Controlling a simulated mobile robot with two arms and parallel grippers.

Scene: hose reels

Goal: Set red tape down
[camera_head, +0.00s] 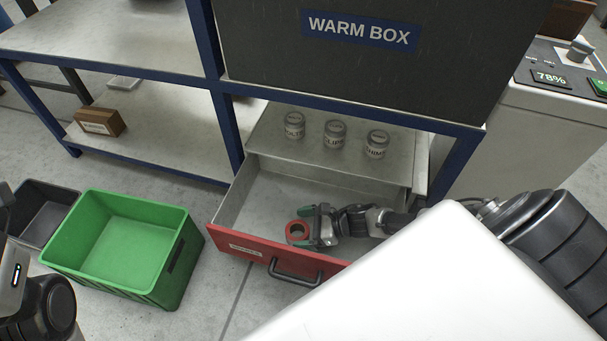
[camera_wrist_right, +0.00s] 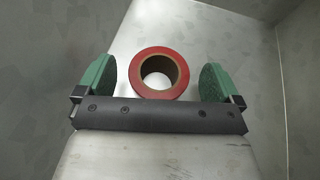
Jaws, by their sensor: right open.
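The red tape (camera_head: 298,232) is a roll with a brown core, lying flat inside the open red-fronted drawer (camera_head: 262,248), close to its front panel. In the right wrist view the red tape (camera_wrist_right: 160,73) lies on the drawer's grey floor, between the two green fingers and apart from both. My right gripper (camera_head: 312,226) is open and low in the drawer, right beside the tape; it also shows in the right wrist view (camera_wrist_right: 158,82). My left arm shows only in part at the left edge of the head view, and its gripper fingers are not visible.
Three grey labelled cans (camera_head: 335,133) stand on the surface behind the drawer, under the dark WARM BOX (camera_head: 360,60). A green crate (camera_head: 125,240) and a dark bin (camera_head: 38,212) sit on the floor at left. A brown box (camera_head: 100,122) is on the lower shelf.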

